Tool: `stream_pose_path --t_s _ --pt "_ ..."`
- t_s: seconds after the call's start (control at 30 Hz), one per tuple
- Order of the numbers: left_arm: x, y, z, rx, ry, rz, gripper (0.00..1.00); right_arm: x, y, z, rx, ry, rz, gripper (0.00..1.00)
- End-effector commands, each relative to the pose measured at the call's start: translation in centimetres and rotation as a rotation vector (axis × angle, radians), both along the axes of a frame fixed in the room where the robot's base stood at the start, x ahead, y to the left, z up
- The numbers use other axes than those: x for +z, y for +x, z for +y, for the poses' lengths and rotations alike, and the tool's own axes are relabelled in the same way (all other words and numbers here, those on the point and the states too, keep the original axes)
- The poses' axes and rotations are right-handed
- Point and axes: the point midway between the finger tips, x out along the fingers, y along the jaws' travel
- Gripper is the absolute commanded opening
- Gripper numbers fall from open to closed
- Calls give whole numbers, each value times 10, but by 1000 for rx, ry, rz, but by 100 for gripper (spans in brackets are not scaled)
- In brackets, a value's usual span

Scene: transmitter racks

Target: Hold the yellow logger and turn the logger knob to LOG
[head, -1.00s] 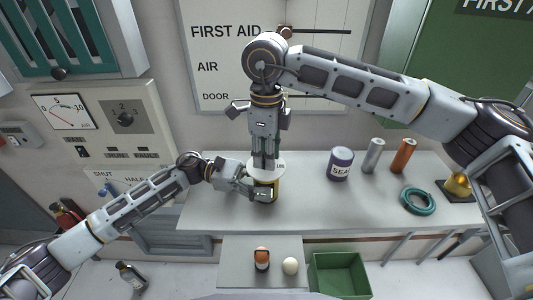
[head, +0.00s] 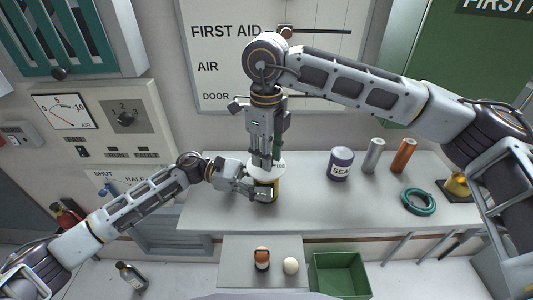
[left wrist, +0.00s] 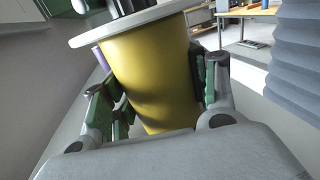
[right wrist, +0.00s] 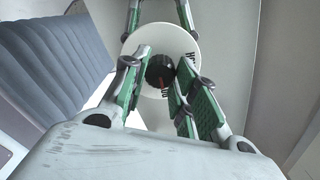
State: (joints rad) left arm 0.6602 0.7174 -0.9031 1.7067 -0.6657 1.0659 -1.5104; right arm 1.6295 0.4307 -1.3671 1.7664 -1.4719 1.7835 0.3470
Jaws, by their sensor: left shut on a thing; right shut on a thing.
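The yellow logger (head: 275,184) stands upright on the grey bench, a cylinder with a wide white top disc (right wrist: 182,38). My left gripper (head: 262,190) comes in from the left and is shut around its yellow body (left wrist: 152,75). My right gripper (head: 266,162) points straight down over the logger's top. In the right wrist view its fingers are shut on the black logger knob (right wrist: 160,72), which carries a red pointer mark. Dark lettering on the disc is partly covered by the fingers, so I cannot read which mark the pointer meets.
On the bench to the right stand a dark SEAL jar (head: 341,164), a grey cylinder (head: 373,156) and an orange cylinder (head: 403,155). A teal ring (head: 418,201) lies nearby. A green bin (head: 339,276) is below the front edge. The bench's left end is clear.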

Motion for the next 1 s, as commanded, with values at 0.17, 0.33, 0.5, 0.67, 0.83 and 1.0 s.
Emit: stream_pose_path --t_s 0.17,0.33,0.5,0.67,0.83,1.0 --pt "0 -1 0 -2 0 0 24 0 1 0 0 0 -1 44" --pt "0 -1 0 -2 0 0 24 0 0 0 0 -1 -1 51" --pt "0 -1 0 -1 0 1 24 0 0 0 1 0 0 51" --pt "0 0 0 -1 0 1 24 3 0 0 1 0 -1 51" --pt "0 0 0 -1 0 1 24 14 0 0 1 0 -1 51" --pt "0 0 0 0 0 1 24 35 1 0 1 1 -3 51"
